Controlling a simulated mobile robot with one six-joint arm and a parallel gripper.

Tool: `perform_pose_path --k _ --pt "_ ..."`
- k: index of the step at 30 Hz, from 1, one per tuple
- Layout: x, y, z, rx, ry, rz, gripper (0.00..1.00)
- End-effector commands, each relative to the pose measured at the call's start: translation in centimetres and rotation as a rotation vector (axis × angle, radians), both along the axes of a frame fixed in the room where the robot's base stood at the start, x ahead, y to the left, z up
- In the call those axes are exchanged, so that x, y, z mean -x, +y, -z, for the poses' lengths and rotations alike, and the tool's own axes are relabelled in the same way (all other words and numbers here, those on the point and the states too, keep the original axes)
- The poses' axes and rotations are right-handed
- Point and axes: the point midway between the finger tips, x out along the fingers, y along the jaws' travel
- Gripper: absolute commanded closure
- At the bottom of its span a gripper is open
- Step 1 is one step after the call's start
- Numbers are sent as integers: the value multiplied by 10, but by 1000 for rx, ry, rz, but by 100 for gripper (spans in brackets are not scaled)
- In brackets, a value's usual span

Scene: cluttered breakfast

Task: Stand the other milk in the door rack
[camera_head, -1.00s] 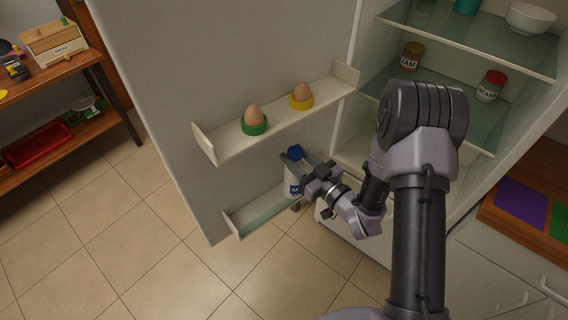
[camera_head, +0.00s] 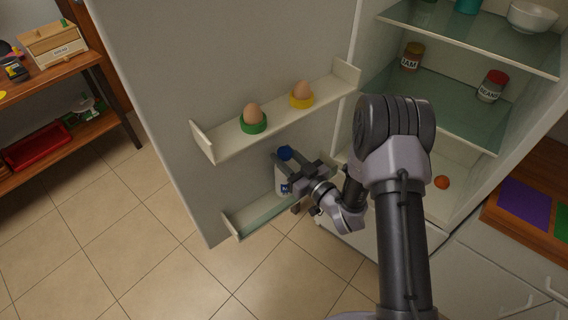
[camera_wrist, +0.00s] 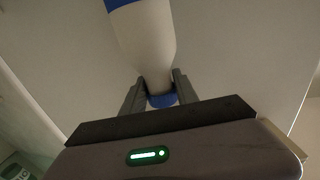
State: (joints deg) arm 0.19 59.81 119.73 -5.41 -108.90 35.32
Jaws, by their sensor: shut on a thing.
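A white milk bottle (camera_head: 281,182) with a blue cap is held upright at the lower door rack (camera_head: 262,214). My gripper (camera_head: 287,166) is shut on it just below the cap. In the wrist view the milk bottle (camera_wrist: 145,45) shows its blue cap between the two fingers of my gripper (camera_wrist: 160,92) and a blue band at its far end. The bottle is over or in the lower rack; I cannot tell whether its base touches the rack floor. No second milk bottle shows in these frames.
The upper door rack (camera_head: 222,148) holds an egg in a green cup (camera_head: 253,122) and an egg in a yellow cup (camera_head: 301,98). Fridge shelves with a jam jar (camera_head: 411,57) and a beans jar (camera_head: 491,87) stand to the right. The lower rack's left part is bare.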

Motion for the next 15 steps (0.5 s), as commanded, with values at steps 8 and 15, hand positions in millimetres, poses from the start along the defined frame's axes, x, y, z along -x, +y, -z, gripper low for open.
perform_pose_path --k 8,15 --pt "-3 3 30 -1 -2 0 100" --pt "-3 3 31 0 -1 0 100"
